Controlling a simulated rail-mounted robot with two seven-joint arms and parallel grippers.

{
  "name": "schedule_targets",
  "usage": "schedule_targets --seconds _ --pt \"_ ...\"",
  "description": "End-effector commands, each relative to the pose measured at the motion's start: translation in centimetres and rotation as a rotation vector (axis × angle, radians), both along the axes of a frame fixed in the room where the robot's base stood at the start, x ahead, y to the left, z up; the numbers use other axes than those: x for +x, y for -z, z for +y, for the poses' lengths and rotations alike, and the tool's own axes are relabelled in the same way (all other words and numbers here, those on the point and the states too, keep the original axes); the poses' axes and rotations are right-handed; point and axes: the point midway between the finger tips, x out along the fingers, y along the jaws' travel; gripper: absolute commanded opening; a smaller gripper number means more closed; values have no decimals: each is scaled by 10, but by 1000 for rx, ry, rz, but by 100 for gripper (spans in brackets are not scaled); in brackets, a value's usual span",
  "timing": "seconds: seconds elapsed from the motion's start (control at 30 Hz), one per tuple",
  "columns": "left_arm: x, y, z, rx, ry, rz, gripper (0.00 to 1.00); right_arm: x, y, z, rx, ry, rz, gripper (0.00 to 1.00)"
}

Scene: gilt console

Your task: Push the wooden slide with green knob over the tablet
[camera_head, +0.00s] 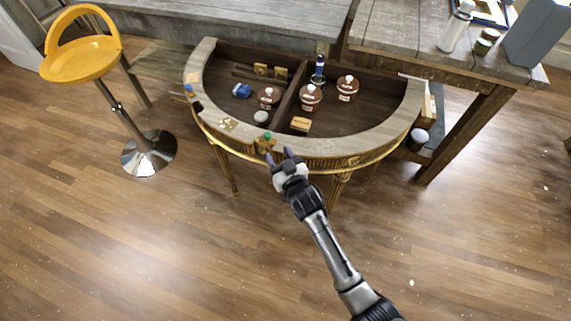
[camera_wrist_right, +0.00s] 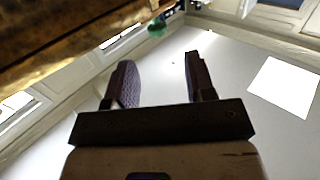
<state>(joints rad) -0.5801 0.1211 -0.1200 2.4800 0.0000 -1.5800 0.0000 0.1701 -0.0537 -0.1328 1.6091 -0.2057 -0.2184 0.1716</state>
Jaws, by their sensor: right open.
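The wooden slide (camera_head: 264,146) with its green knob (camera_head: 267,135) sits at the front rim of the half-round gilt console (camera_head: 325,146). The green knob also shows at the top of the right wrist view (camera_wrist_right: 157,28), beyond the fingertips. My right gripper (camera_head: 279,156) is just in front of the slide, with its fingers pointing towards the rim. It is open, and nothing shows between its fingers in the right wrist view (camera_wrist_right: 158,78). I cannot tell for certain which thing is the tablet; a small pale piece (camera_head: 228,124) lies on the rim left of the slide. My left gripper is not in view.
Inside the console are brown lidded pots (camera_head: 311,97), a blue object (camera_head: 242,90), a blue-and-white bottle (camera_head: 318,70) and a wooden block (camera_head: 301,124). A yellow stool (camera_head: 82,58) stands left. A wooden table (camera_head: 405,40) stands behind right. The floor in front is clear.

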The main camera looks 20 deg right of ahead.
Motion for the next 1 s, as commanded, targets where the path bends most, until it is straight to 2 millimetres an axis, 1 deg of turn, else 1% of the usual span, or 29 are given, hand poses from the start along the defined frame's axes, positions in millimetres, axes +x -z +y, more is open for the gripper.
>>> schedule_targets --seconds 0.03,0.2,0.4,1.0 --pt "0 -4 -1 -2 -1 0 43 -10 -1 -1 0 0 1 50" --pt "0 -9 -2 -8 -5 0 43 -32 -1 -3 0 0 1 50" --pt "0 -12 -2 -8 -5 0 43 -45 0 -4 -1 -1 0 50" --pt "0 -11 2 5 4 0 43 -47 0 -4 -1 -1 0 50"
